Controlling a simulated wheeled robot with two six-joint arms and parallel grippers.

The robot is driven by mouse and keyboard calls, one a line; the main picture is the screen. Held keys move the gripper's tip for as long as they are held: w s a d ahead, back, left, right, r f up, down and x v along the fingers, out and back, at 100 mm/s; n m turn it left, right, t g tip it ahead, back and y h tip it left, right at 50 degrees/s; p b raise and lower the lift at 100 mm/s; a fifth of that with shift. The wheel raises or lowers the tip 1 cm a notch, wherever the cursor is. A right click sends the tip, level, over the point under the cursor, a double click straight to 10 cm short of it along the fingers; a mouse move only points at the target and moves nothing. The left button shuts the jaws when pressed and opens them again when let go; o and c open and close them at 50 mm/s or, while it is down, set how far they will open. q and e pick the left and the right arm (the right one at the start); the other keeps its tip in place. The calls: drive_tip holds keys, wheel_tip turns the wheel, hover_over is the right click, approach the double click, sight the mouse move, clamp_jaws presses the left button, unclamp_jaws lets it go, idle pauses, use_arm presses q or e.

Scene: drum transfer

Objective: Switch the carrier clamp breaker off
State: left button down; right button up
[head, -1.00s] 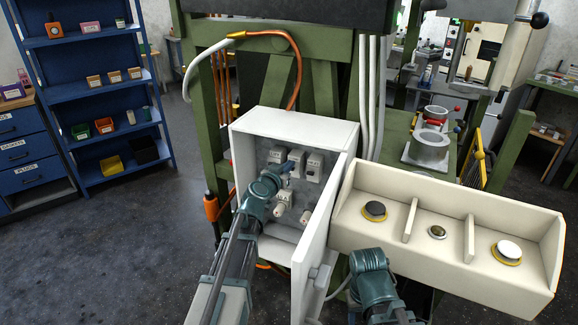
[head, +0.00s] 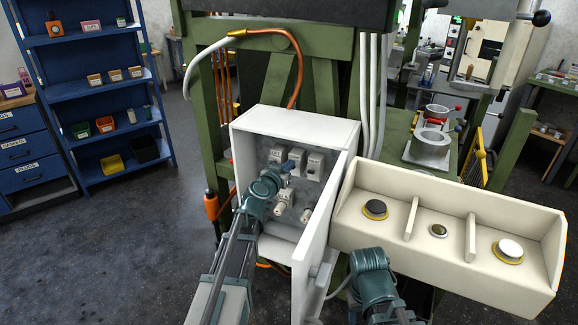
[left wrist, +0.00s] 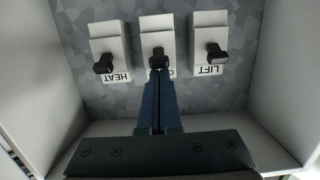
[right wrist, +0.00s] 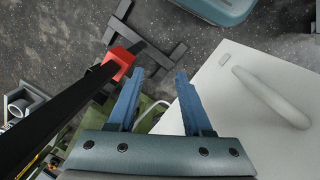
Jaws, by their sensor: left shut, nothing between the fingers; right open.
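The middle breaker (left wrist: 158,32) sits on the back plate of the open grey box (head: 297,122); its label is mostly hidden and only a "C" shows. Its dark lever (left wrist: 160,58) is straight ahead of my left gripper (left wrist: 158,75). The left fingers are shut with nothing between them, and the tips are at or just below the lever; I cannot tell if they touch. The HEAT breaker (left wrist: 109,42) and LIFT breaker (left wrist: 209,42) flank it. My left gripper (head: 292,163) also reaches into the box in the head view. My right gripper (right wrist: 158,95) is open and empty.
The box's open door (head: 322,225) stands between my arms; its handle (right wrist: 270,97) shows in the right wrist view. A cream panel with round buttons (head: 440,235) is to the right.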

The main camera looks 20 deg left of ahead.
use_arm(q)
drive_tip(key=shift+s+f, duration=0.1)
drive_tip(key=shift+f, duration=0.15)
drive_tip(key=shift+s+f+b, duration=0.35)
drive_tip(key=shift+f+b, duration=0.45)
drive_tip(key=shift+b, duration=0.2)
drive_tip(key=shift+a, duration=0.1)
drive_tip(key=p+v, duration=0.1)
drive_tip(key=v, duration=1.1)
drive_tip(key=shift+p, duration=0.35)
drive_tip(key=shift+f, duration=0.1)
